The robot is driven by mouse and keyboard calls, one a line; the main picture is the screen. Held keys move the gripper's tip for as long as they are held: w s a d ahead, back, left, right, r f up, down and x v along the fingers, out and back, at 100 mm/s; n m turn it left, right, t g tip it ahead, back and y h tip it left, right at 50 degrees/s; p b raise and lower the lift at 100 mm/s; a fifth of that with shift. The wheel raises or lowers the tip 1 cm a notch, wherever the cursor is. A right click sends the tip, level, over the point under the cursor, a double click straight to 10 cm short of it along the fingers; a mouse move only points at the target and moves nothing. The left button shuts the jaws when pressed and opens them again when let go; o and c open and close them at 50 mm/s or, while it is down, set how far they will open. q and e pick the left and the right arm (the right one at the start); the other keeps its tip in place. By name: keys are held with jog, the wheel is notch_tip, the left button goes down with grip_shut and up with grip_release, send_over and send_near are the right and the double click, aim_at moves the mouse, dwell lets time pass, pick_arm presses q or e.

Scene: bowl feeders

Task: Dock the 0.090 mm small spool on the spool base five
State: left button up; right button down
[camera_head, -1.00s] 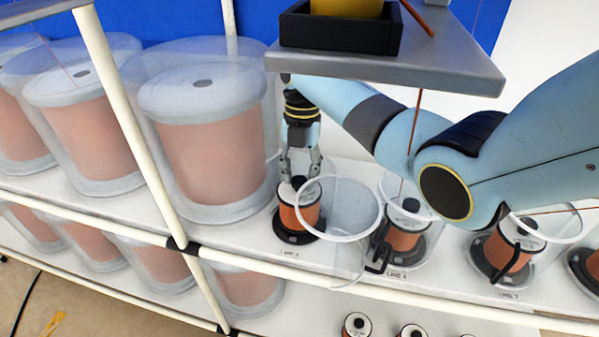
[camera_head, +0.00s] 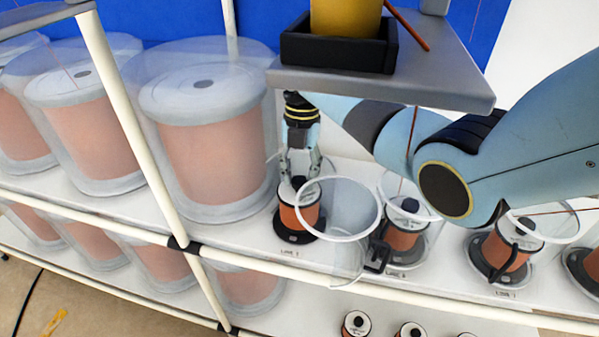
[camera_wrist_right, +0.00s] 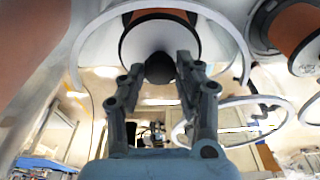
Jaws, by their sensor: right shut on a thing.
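A small copper spool (camera_head: 298,215) with a white top sits upright on a black spool base (camera_head: 290,236) on the white shelf. The base's label is too small to read for certain. My right gripper (camera_head: 300,184) points down from above and is shut on the spool's top knob. In the right wrist view the gripper (camera_wrist_right: 158,72) has its fingertips at the black knob (camera_wrist_right: 160,68), with the spool's white flange (camera_wrist_right: 160,28) behind it. Whether the spool is fully seated is hard to tell. My left gripper is not in view.
A clear open cover (camera_head: 352,215) with a white rim stands just right of the spool. Other small spools (camera_head: 404,232) on bases stand further right. Large covered spools (camera_head: 212,145) stand at left. A grey shelf (camera_head: 390,85) overhangs, and a white rail (camera_head: 270,258) runs in front.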

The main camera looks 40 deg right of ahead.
jog(key=shift+w+f+b, duration=0.1)
jog(key=shift+f+b, duration=0.2)
jog(key=shift+f, duration=0.2)
dwell(0.7)
jog(key=c, duration=1.3)
grip_release()
jog(key=shift+o, duration=0.6)
jog(key=shift+f, duration=0.1)
jog(key=r+p, duration=0.1)
jog(key=r, duration=0.1)
jog(key=r+p, duration=0.4)
jog(key=shift+w+d, duration=0.2)
jog(key=shift+d, duration=0.1)
jog(key=r, duration=0.5)
jog(key=shift+w+d, duration=0.2)
jog(key=shift+d, duration=0.1)
